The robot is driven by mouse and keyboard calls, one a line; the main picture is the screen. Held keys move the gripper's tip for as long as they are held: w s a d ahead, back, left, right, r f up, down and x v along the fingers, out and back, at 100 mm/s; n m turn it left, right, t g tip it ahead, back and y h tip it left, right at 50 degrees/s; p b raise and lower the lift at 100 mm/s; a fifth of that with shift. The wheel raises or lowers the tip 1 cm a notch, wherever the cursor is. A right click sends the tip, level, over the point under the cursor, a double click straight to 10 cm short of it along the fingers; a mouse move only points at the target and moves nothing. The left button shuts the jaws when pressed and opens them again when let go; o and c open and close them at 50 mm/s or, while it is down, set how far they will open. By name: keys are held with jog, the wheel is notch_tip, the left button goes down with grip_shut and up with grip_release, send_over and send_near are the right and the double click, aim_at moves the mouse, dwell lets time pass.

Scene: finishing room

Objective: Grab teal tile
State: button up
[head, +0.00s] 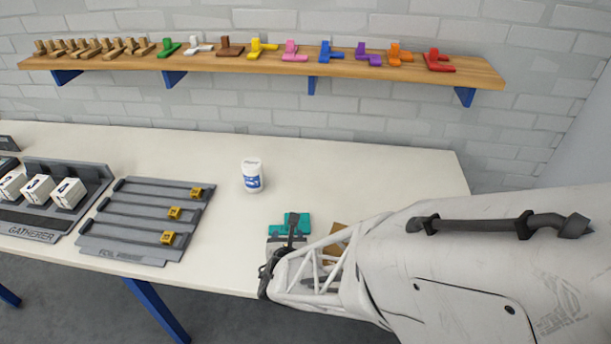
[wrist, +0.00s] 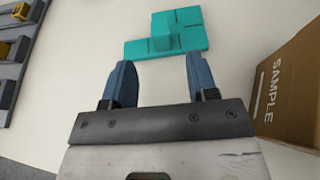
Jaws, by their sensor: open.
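The teal tile (wrist: 177,33) lies flat on the white table, a flat stepped shape with a raised block on top. In the head view the teal tile (head: 298,222) shows near the table's front edge, partly hidden behind my gripper. My gripper (wrist: 158,70) is open and empty in the wrist view, its two blue fingers pointing toward the tile. The fingertips reach the tile's near edge in the picture; I cannot tell their height above it. In the head view my gripper (head: 277,262) is just in front of the tile.
A brown box marked SAMPLE (wrist: 290,100) stands right of my gripper. A white bottle (head: 252,176) stands behind and left. A grey rack (head: 148,222) with yellow blocks and a grey tray with white boxes (head: 68,193) lie left. A wooden shelf (head: 250,64) holds coloured pieces.

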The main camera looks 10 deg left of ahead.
jog(key=shift+x, duration=2.45)
grip_shut()
notch_tip(320, 180, up, 10)
jog(key=shift+w, duration=0.1)
